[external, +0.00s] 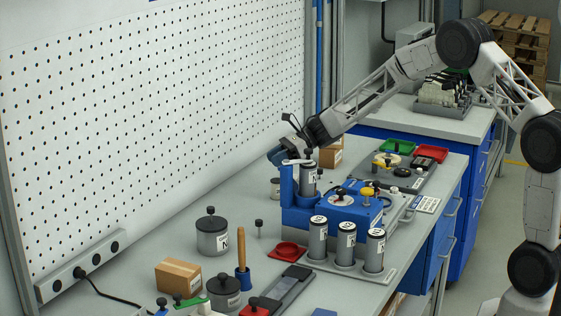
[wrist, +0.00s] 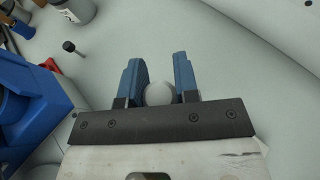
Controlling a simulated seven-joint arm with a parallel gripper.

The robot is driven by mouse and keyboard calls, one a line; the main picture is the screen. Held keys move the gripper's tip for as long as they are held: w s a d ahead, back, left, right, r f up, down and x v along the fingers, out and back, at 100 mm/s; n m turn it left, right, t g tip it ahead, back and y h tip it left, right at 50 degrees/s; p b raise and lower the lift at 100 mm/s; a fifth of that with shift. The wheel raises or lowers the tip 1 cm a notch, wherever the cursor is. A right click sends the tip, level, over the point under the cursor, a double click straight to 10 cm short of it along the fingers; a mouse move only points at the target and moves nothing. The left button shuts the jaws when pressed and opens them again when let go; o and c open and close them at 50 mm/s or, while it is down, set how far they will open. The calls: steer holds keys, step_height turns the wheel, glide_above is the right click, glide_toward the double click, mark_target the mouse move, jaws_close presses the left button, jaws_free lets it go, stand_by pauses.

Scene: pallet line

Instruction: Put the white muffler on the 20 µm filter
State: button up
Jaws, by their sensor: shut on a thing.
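A grey cylinder (external: 308,182) with a label stands in the blue fixture, close to my gripper. Three similar labelled grey cylinders, a left one (external: 318,240), a middle one (external: 346,244) and a right one (external: 375,252), stand on a grey tray. I cannot read which is the 20 µm filter.
A red dish (external: 289,251), a wooden-handled tool (external: 242,250) in a blue holder, a lidded grey pot (external: 212,234) and a cardboard box (external: 179,277) stand on the bench in front. Green (external: 397,147) and red (external: 431,153) trays lie behind. A pegboard (external: 150,120) bounds the left.

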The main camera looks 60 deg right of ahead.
steer(key=shift+w+d, duration=0.15)
steer(key=shift+w, duration=0.75)
steer(key=shift+f, duration=0.2)
steer(key=shift+f, duration=1.65)
steer(key=shift+f, duration=0.15)
steer(key=o, duration=0.9)
steer(key=shift+r, duration=0.2)
steer(key=v, duration=1.2)
